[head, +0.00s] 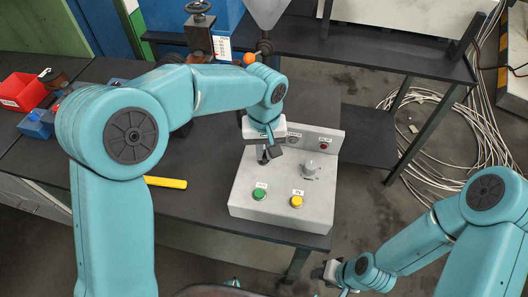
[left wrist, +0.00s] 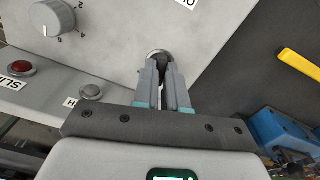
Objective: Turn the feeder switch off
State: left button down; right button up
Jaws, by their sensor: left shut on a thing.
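A grey sloped control box (head: 240,195) stands on the dark table. My left gripper (head: 266,154) is over its upper left part. In the left wrist view the gripper (left wrist: 165,85) is shut on a small dark switch lever (left wrist: 161,62) in a round metal collar (left wrist: 157,52). No label for this switch can be read. The fingers hide much of the lever, so its on or off position cannot be told. My right gripper (head: 328,271) is low at the bottom right, away from the box, and its jaws are too small to judge.
The box also has a grey knob (head: 309,168), a green button (head: 259,194), a yellow button (head: 296,201) and a red lamp (left wrist: 21,68). A yellow-handled tool (head: 165,183) and a red bin (head: 22,91) lie left. Cables (head: 455,130) cover the floor right.

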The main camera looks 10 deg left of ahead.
pick_arm(q)
jog(key=shift+f+n+b, duration=0.15)
jog(key=shift+n+b, duration=0.35)
jog(key=shift+n, duration=1.3)
jog(key=c, duration=1.2)
grip_release()
jog(key=shift+w+a, duration=0.1)
jog(key=shift+r, duration=0.25)
notch_tip(320, 180, up, 16)
jog(key=shift+f+p, duration=0.1)
jog(key=shift+p, duration=0.8)
